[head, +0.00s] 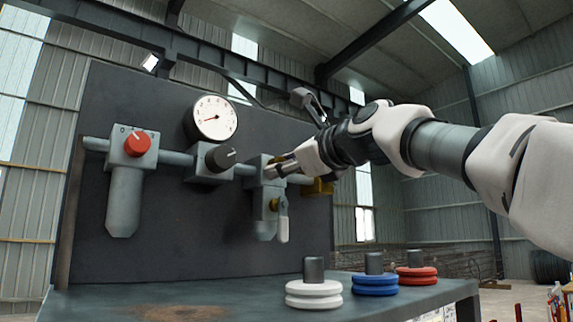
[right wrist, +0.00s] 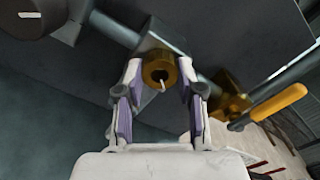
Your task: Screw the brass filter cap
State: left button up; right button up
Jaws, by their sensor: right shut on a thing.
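The brass filter cap (right wrist: 160,72) is a hex piece with a dark central hole and a pale pin, on the front of a grey block on the pipe. My right gripper (right wrist: 158,80) is shut on it, with one finger on each side. In the head view my right gripper (head: 270,170) reaches in from the right to the grey filter body (head: 257,203), largely hiding the cap. My left gripper is in neither view.
A brass valve (right wrist: 230,90) with a yellow handle (right wrist: 280,103) sits close by on the pipe. A gauge (head: 213,118), red knob (head: 137,144) and black knob (head: 219,157) are on the left. White (head: 314,293), blue (head: 375,284) and red (head: 417,275) discs stand on the bench.

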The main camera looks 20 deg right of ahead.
jog(key=shift+s+r+m, duration=0.1)
jog(key=shift+r+m, duration=0.15)
jog(key=shift+m, duration=0.05)
jog(key=o, duration=1)
jog(key=shift+o, duration=0.8)
jog(key=shift+w+f, duration=0.2)
jog(key=shift+w, duration=0.05)
